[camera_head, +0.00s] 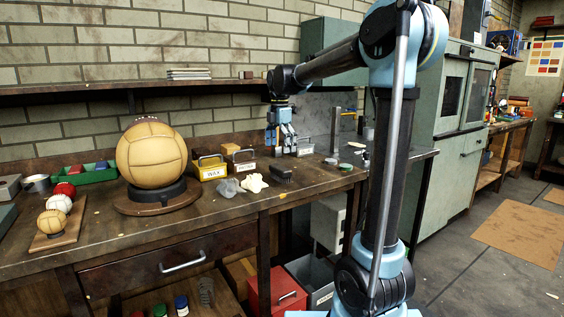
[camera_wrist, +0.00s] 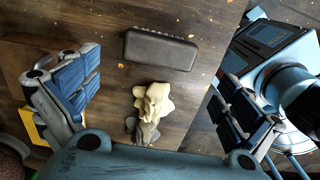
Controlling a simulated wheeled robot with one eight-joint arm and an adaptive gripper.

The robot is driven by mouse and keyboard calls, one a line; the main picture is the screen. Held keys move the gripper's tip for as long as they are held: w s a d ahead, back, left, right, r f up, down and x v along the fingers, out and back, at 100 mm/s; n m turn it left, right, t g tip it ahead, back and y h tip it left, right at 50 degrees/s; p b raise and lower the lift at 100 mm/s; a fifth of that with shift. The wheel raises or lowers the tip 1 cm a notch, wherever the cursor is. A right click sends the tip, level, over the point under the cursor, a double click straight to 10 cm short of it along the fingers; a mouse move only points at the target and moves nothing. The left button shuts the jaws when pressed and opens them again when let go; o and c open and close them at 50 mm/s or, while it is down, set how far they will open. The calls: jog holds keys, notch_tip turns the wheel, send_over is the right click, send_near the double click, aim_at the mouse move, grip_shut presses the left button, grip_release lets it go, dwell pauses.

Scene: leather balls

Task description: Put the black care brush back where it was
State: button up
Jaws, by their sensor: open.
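The black care brush (camera_head: 281,173) lies on the workbench near its front edge, right of the cream cloth. In the wrist view the brush (camera_wrist: 160,50) is a dark oblong block lying flat on the wood, beyond the fingertips. My gripper (camera_head: 281,146) hangs above the back part of the bench, pointing down, apart from the brush. In the wrist view my gripper (camera_wrist: 157,95) has its two blue-padded fingers spread wide with nothing held between them.
A cream cloth (camera_head: 254,183) and a grey cloth (camera_head: 229,187) lie left of the brush. A yellow wax box (camera_head: 212,172) and a large leather ball (camera_head: 152,154) stand farther left. A green round item (camera_head: 345,166) lies to the right. Bare wood surrounds the brush's right side.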

jog(key=s+d+f+m+t, duration=0.1)
jog(key=s+d+f+m, duration=0.2)
jog(key=s+d+m, duration=0.4)
jog(key=s+d+f+m, duration=0.3)
jog(key=s+d+m, duration=0.2)
jog(key=s+d, duration=0.4)
jog(key=s+d+f+m, duration=0.3)
jog(key=s+f+m, duration=0.3)
jog(key=s+f, duration=0.2)
jog(key=s+d+f+m+t, duration=0.1)
jog(key=s+d+f+m, duration=0.2)
jog(key=s+f+m, duration=0.3)
notch_tip(320, 180, down, 3)
jog(key=shift+s+d+f+m, duration=0.1)
jog(key=shift+s+d+m, duration=0.15)
jog(key=shift+s, duration=0.65)
jog(key=shift+a, duration=0.1)
